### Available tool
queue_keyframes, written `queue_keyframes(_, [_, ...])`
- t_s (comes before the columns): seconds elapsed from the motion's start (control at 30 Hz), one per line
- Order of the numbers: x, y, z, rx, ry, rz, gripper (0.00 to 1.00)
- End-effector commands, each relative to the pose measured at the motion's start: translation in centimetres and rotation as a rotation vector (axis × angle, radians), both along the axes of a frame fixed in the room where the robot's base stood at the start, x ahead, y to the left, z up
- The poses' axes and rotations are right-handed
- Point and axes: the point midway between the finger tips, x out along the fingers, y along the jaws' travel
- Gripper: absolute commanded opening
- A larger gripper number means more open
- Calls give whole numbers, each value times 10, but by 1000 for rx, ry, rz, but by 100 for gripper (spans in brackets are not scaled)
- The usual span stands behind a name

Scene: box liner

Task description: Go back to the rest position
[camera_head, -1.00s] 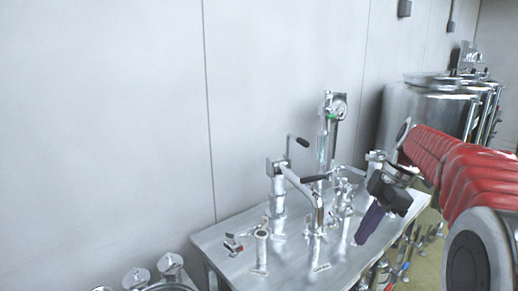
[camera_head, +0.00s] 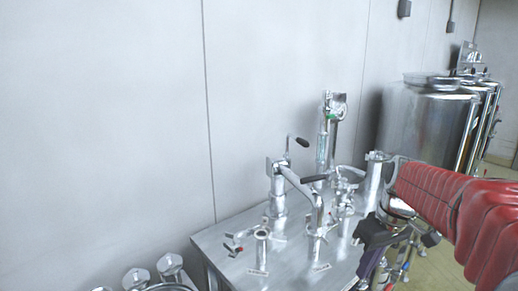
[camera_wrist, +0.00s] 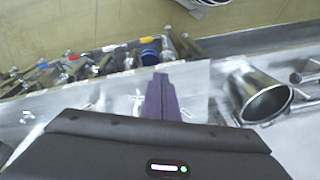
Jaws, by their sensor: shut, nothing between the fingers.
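My gripper (camera_head: 372,272) hangs at the end of my red-sleeved arm at the right of the head view, by the right front edge of the metal table (camera_head: 222,238). Its purple fingers point down and are partly cut off by the lower picture edge. In the wrist view the purple fingers (camera_wrist: 161,97) are together, with nothing between them. They show over the table's edge, beside an open metal cylinder (camera_wrist: 262,95).
Steel pipe fittings with black-handled levers (camera_head: 314,180) stand on the table. A tall valve column (camera_head: 328,135) stands behind them. Large steel tanks (camera_head: 425,120) stand at the back right. Several small fittings (camera_wrist: 60,72) line up beyond the table edge. A plain wall stands behind.

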Motion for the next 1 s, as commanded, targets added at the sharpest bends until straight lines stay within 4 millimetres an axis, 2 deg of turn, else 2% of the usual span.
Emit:
queue_keyframes(0.2, [-38,19,-3,-33,-40,-223,0])
queue_keyframes(0.5, [-87,42,-9,-46,-120,-423,0])
queue_keyframes(0.73, [-123,59,-14,-43,-191,-484,0])
queue_keyframes(1.0, [-161,78,-18,-42,-273,-429,0])
